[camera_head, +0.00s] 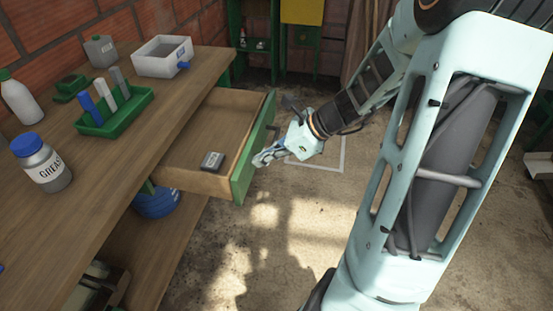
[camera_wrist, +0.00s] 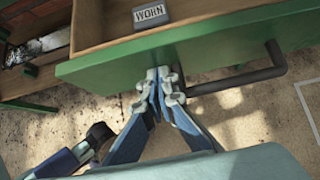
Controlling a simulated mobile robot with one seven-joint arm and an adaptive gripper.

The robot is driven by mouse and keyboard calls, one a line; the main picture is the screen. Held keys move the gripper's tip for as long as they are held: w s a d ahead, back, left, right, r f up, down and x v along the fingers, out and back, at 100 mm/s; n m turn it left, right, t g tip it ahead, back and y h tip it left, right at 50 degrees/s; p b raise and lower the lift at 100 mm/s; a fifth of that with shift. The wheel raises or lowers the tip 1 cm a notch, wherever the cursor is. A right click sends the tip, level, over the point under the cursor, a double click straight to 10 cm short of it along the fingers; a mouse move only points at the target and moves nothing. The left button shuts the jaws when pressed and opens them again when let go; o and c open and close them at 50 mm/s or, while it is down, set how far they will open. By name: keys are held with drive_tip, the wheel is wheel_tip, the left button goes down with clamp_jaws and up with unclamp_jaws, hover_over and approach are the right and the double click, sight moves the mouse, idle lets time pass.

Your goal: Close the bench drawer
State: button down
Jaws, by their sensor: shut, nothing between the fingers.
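The bench drawer (camera_head: 187,158) is pulled far out of the wooden bench, with a green front panel (camera_head: 252,150). Inside it lies a small grey block (camera_head: 212,160); in the wrist view the block (camera_wrist: 150,14) reads "WORN". A dark bar handle (camera_wrist: 240,77) stands out from the green front (camera_wrist: 200,48). My gripper (camera_head: 262,160) is in front of the drawer's outer face, its fingers pointing at the panel. In the wrist view my gripper (camera_wrist: 158,80) is shut and empty, close to the panel just left of the handle. I cannot tell whether it touches.
A lower shelf (camera_head: 150,240) with a blue item (camera_head: 155,203) is beneath. The concrete floor in front is open.

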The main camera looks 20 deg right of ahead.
drive_tip(key=p, duration=0.2)
hover_over(182, 158)
drive_tip(key=shift+s+d, duration=0.15)
drive_tip(key=shift+s, duration=0.1)
drive_tip(key=shift+w+r, duration=0.1)
drive_tip(key=shift+a+r, duration=0.1)
drive_tip(key=shift+a, duration=0.1)
